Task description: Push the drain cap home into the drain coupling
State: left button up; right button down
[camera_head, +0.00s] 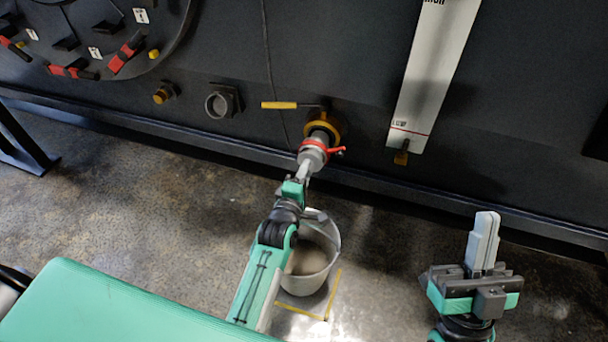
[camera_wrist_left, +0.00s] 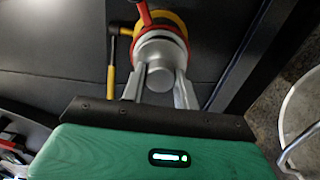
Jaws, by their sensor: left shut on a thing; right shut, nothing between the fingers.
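The drain cap (camera_head: 314,152) is a grey cylinder with a red lever sticking out to the right. It sits at the mouth of the yellow drain coupling (camera_head: 325,122) on the dark wall; I cannot tell how deep it sits. In the left wrist view the grey cap (camera_wrist_left: 161,65) lies in front of the yellow and red ring (camera_wrist_left: 174,22). My left gripper (camera_head: 304,170) is shut on the cap's near end, with one finger on each side of it. My right gripper (camera_head: 484,238) is shut and empty, pointing up, well to the right of the coupling.
A bucket (camera_head: 331,236) with pale contents stands below the coupling, beside my left arm. A yellow-handled lever (camera_head: 279,105) sticks out left of the coupling. A grey round port (camera_head: 218,105) is further left. A white gauge panel (camera_head: 436,75) hangs to the right.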

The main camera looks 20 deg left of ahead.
pick_arm(q)
jog(key=shift+w, duration=0.8)
jog(key=shift+w+r, duration=0.1)
jog(key=shift+c, duration=0.5)
jog(key=o, duration=1.2)
jog(key=shift+o, duration=1.2)
